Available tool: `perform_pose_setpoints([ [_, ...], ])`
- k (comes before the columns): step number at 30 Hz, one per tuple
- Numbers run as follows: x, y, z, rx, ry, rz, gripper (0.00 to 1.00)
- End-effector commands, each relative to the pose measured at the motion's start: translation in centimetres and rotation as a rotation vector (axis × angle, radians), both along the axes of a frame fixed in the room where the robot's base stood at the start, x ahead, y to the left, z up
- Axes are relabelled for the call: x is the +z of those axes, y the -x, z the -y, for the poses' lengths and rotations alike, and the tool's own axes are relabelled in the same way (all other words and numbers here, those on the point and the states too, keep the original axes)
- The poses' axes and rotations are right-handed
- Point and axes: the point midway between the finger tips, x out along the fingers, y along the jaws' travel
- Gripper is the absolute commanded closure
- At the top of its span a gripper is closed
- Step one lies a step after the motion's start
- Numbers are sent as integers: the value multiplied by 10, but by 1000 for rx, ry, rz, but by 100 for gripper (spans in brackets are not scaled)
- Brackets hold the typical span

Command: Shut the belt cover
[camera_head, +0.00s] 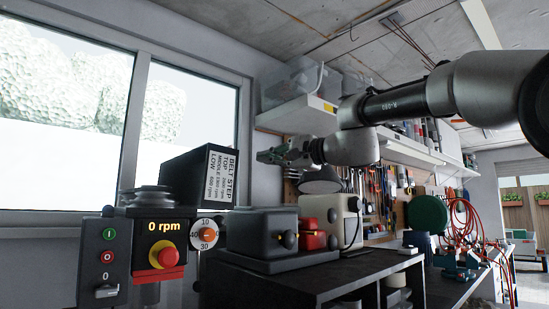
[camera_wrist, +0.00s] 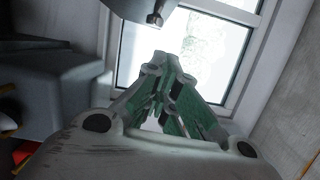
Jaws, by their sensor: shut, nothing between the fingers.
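The belt cover (camera_head: 190,180) looks like a black box with a white speed label reading "BELT STEP". It stands raised to the right of the bare stepped pulley (camera_head: 150,196), which is exposed. My gripper (camera_head: 268,155) is shut and empty, above and to the right of the cover, with a gap seeming to lie between them. Its green fingers (camera_wrist: 168,85) also show in the wrist view, pointing toward the window. A grey piece with a small dark fitting (camera_wrist: 155,18) shows at the top there; I cannot tell whether it is the cover.
The control head (camera_head: 162,232) reads 0 rpm and carries a red stop knob (camera_head: 167,257). A switch box (camera_head: 104,262) is at its left. A grey machine (camera_head: 262,232) and a cream one (camera_head: 335,215) stand on the dark bench. A wall shelf (camera_head: 300,120) is behind my gripper.

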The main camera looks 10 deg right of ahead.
Motion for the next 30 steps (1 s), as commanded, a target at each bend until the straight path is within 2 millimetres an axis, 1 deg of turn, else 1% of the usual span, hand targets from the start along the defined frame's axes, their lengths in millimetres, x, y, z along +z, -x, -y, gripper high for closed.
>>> perform_pose_setpoints([
  [1, -1, -8, -10, 4, 1, -2, 100],
  [6, 0, -33, -37, 2, 1, -1, 100],
  [8, 0, -40, -46, 4, 1, -1, 100],
  [10, 2, -28, -56, 6, 1, 0, 100],
  [15, 3, -18, -71, 3, 3, 0, 100],
  [20, 3, -15, -75, 0, 1, -1, 100],
  [30, 3, -15, -75, 0, 2, 1, 100],
])
